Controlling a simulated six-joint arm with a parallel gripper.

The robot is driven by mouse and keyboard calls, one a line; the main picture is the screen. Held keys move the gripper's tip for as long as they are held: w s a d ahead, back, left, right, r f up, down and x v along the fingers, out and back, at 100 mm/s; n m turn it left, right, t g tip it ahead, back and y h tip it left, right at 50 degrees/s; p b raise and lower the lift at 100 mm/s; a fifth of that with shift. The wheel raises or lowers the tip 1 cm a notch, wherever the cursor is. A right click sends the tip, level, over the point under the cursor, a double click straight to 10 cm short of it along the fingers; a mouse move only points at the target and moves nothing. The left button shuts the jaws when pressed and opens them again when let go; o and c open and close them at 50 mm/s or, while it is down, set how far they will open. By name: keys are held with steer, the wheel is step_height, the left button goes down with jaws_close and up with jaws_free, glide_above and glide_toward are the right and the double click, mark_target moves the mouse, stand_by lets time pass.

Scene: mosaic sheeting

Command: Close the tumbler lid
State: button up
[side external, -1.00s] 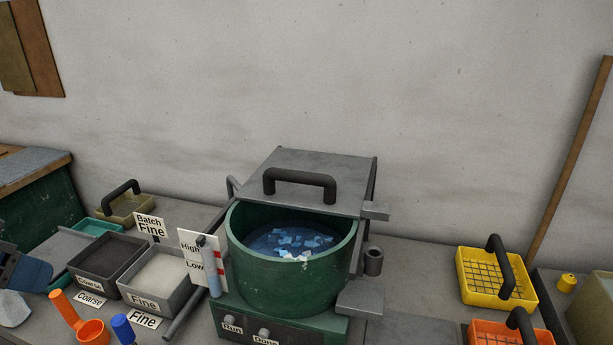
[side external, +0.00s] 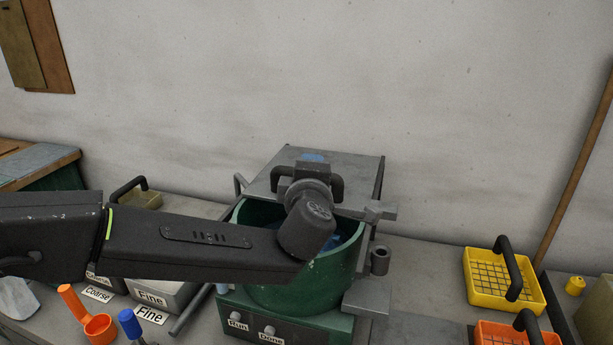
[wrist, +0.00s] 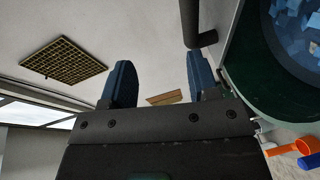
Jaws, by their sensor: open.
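The green tumbler drum (side external: 345,255) stands open-mouthed on its base, with blue pieces inside. Its grey lid (side external: 355,170) is raised over the back of the drum, and its black handle (side external: 337,188) faces the camera. My gripper (side external: 313,158) is at the handle, with a blue fingertip showing just above the bar; my wrist hides the rest. In the wrist view my gripper (wrist: 160,80) has its two blue fingers apart with nothing between them. The dark handle bar (wrist: 189,22) shows beside the right finger, and the drum (wrist: 235,60) is at the right.
Yellow (side external: 470,275) and orange (side external: 490,335) trays with black handles stand at the right. An orange scoop (side external: 98,328) and a blue-topped tool (side external: 130,322) lie at the front left. My forearm covers part of the bins and drum.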

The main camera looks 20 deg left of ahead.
step_height(320, 180, down, 4)
steer(key=s+d+n+y, duration=0.1)
steer(key=n+y, duration=0.1)
steer(key=shift+g, duration=0.4)
steer(key=x, duration=1.3)
steer(key=shift+w+f, duration=0.15)
steer(key=shift+w, duration=0.1)
jaws_close()
